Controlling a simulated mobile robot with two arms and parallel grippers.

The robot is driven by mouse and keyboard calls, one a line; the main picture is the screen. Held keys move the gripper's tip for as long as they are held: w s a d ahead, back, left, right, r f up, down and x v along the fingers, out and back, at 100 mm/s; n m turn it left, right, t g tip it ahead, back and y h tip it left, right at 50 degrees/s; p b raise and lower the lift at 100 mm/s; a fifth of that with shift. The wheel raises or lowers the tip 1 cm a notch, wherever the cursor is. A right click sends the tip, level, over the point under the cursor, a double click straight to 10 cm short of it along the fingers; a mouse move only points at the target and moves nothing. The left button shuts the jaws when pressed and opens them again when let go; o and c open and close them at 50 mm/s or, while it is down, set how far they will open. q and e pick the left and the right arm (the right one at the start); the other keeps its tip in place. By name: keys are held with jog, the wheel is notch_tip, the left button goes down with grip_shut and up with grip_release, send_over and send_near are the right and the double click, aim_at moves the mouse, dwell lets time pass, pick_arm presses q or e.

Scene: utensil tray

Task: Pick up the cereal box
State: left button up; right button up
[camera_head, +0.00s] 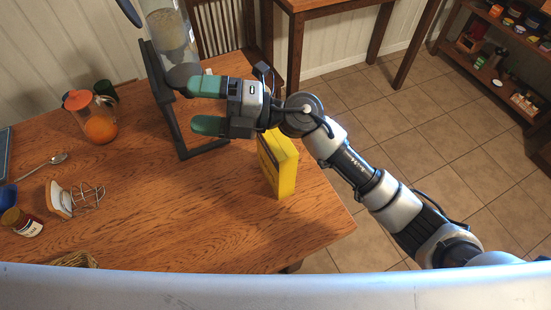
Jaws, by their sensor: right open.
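A yellow cereal box (280,168) stands upright on the wooden table, near its right edge. My right arm comes in from the right and passes over the top of the box. My right gripper (203,106) is open, with its two green fingertips pointing left, beyond the box to its upper left. Nothing shows between the fingers. The upper part of the box is partly hidden by my gripper and wrist. My left gripper is not in view.
A dispenser on a dark stand (160,85) is right by my fingers. A juice pitcher (95,120), a spoon (45,165), a jar (22,222) and a wire rack (85,197) lie left. The table's (190,215) front middle is clear. Shelves (500,60) stand far right.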

notch_tip(320, 180, down, 5)
jog(key=s+n+g+h, duration=0.1)
jog(key=n+g+h, duration=0.2)
jog(key=n+h, duration=0.3)
jog(key=m+t+h, duration=0.1)
jog(key=t+h, duration=0.3)
jog(key=h, duration=1)
send_near(276, 142)
jog(key=shift+w+a+f, duration=0.2)
jog(key=shift+w+f, duration=0.65)
jog(key=shift+w, duration=0.25)
jog(key=shift+d+f, duration=0.15)
jog(key=shift+f, duration=0.2)
notch_tip(276, 142, down, 4)
jog(key=shift+f+p, duration=0.25)
jog(key=shift+p, duration=0.3)
jog(key=f, duration=0.1)
jog(key=f+p, duration=0.1)
jog(key=f, duration=0.1)
jog(key=f+p, duration=0.1)
jog(key=f, duration=0.1)
jog(key=shift+s, duration=0.25)
jog(key=shift+f, duration=0.25)
jog(key=shift+c, duration=0.5)
jog(key=shift+w+r, duration=0.1)
jog(key=c, duration=1.4)
